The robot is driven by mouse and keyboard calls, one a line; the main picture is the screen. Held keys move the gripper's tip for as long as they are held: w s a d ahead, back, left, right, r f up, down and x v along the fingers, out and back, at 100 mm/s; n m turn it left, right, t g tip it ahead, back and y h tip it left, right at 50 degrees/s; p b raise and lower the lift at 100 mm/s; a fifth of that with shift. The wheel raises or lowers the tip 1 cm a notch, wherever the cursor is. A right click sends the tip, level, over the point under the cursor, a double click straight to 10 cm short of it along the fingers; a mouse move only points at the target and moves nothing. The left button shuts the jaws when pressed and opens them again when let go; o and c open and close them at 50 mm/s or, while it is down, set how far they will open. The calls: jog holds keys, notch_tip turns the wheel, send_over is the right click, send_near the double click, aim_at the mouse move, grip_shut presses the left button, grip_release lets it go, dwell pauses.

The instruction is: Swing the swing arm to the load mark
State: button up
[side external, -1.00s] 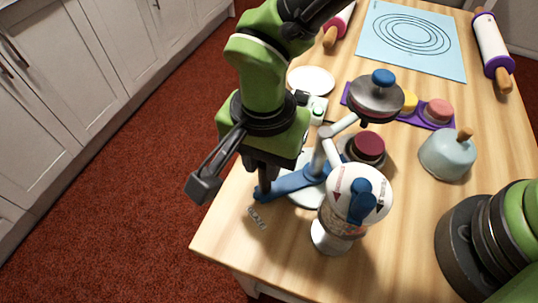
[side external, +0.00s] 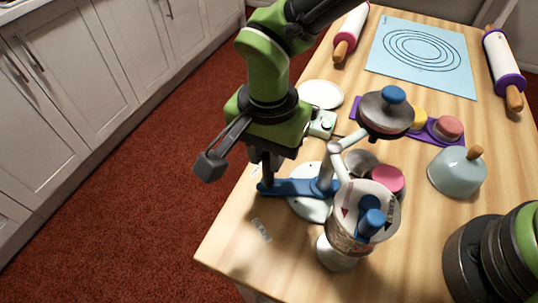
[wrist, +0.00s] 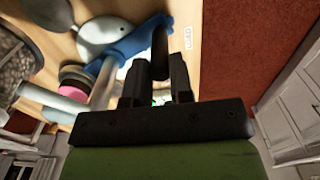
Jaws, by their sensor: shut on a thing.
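The blue swing arm (side external: 297,187) runs almost level to the left from a grey post above a pale round base (side external: 309,208). My gripper (side external: 267,178) is shut on a dark upright peg at the arm's outer end. In the wrist view the peg (wrist: 160,48) stands between my fingers, beside the blue arm (wrist: 122,46). A printed label (side external: 261,230), seemingly "CLEAR", lies on the table in front of the arm's end. A small pale mark (side external: 256,170) shows partly behind my gripper; its text cannot be read. A label (wrist: 187,39) shows in the wrist view.
A white-topped stand with a blue knob (side external: 370,222) is close in front of the post. The table's left edge is near my gripper.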

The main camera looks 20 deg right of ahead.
jog(key=shift+w, duration=0.1)
jog(key=shift+w+d, duration=0.8)
jog(key=shift+w, duration=0.3)
jog(key=shift+w+d, duration=0.2)
jog(key=shift+w, duration=0.05)
jog(key=o, duration=0.7)
jog(key=shift+r, duration=0.1)
jog(key=shift+r, duration=3.4)
